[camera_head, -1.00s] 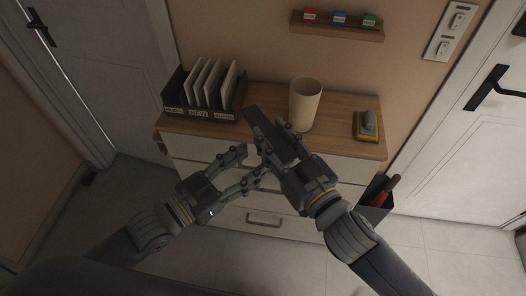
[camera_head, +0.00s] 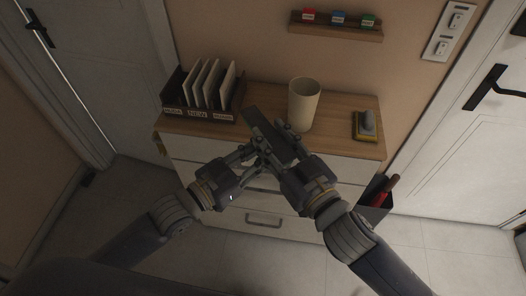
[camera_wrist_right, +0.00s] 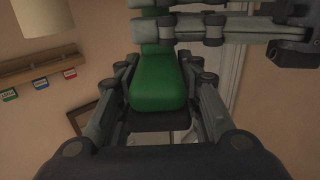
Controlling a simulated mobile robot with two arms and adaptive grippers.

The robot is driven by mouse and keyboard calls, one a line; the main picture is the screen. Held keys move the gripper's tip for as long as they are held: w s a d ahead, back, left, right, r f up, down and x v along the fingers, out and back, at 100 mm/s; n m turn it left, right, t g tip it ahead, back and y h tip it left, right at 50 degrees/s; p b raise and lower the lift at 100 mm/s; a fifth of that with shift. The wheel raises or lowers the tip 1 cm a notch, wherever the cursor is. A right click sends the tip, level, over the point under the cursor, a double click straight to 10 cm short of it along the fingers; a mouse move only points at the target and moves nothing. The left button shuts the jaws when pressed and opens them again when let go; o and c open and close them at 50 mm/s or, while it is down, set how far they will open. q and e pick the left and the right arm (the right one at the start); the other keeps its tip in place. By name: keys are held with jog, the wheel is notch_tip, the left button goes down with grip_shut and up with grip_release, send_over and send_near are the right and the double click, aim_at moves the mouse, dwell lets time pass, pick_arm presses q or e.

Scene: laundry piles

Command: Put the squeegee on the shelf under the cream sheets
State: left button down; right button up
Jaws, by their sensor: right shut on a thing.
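My right gripper (camera_head: 283,147) is shut on a tool in front of the cabinet. In the head view its far part is a dark flat piece (camera_head: 265,128); in the right wrist view a thick green part (camera_wrist_right: 158,82) sits between my right fingers. I cannot be sure that it is the squeegee. My left gripper (camera_head: 262,150) has its fingers at the same tool, and they cross the green part in the right wrist view (camera_wrist_right: 178,22). Its grip is unclear. Cream sheets (camera_head: 209,84) stand in a dark labelled rack (camera_head: 190,113). I cannot identify a shelf under them.
The wooden cabinet top (camera_head: 338,140) carries a cream cup (camera_head: 303,104) and a yellow-and-grey block (camera_head: 365,125). A wall ledge (camera_head: 337,28) holds small red, blue and green items. A dark bin (camera_head: 376,200) with red-handled tools stands at the cabinet's right.

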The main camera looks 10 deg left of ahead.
jog(key=o, duration=1.1)
jog(key=shift+o, duration=0.6)
jog(key=shift+d, duration=0.1)
